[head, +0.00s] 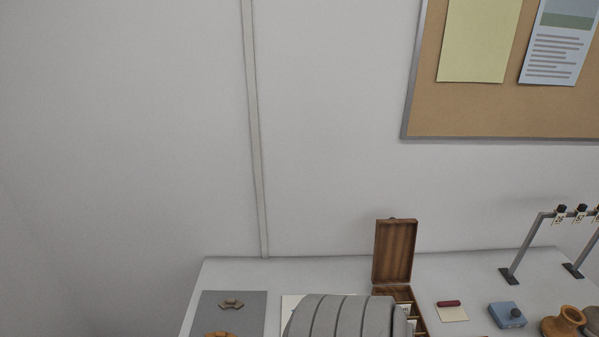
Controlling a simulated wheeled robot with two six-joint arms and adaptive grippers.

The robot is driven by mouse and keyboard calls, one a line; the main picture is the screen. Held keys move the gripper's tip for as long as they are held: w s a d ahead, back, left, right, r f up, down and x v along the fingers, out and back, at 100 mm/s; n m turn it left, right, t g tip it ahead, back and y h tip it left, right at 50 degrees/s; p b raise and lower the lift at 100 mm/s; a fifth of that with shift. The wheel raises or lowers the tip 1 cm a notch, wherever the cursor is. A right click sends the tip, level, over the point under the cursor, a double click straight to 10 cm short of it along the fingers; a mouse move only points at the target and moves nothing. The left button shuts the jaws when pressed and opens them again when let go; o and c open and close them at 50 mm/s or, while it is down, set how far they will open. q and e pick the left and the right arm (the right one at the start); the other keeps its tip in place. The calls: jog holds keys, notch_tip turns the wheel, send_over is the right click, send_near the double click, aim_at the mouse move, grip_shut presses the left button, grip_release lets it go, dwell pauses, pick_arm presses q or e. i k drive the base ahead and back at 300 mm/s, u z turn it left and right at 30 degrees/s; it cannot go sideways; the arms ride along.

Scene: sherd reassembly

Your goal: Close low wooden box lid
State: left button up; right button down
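The low wooden box (417,318) stands on the table toward the back, right of centre at the bottom of the head view. Its lid (394,250) is open and stands nearly upright at the back of the box. The inside of the box shows compartments with pale items, but most of it is hidden behind a large grey ribbed shape in front, which may be part of my own arm. Neither of my grippers can be seen in this view.
The table (340,268) carries a grey mat (254,304) with brown sherds at left. Right of the box are a paper with a dark red object (449,303), a blue box (507,316), a clay pot (563,322) and a metal rack (527,246).

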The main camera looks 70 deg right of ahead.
aim_at(395, 238)
jog(key=u, duration=0.75)
jog(key=k, duration=1.25)
jog(key=z, duration=2.25)
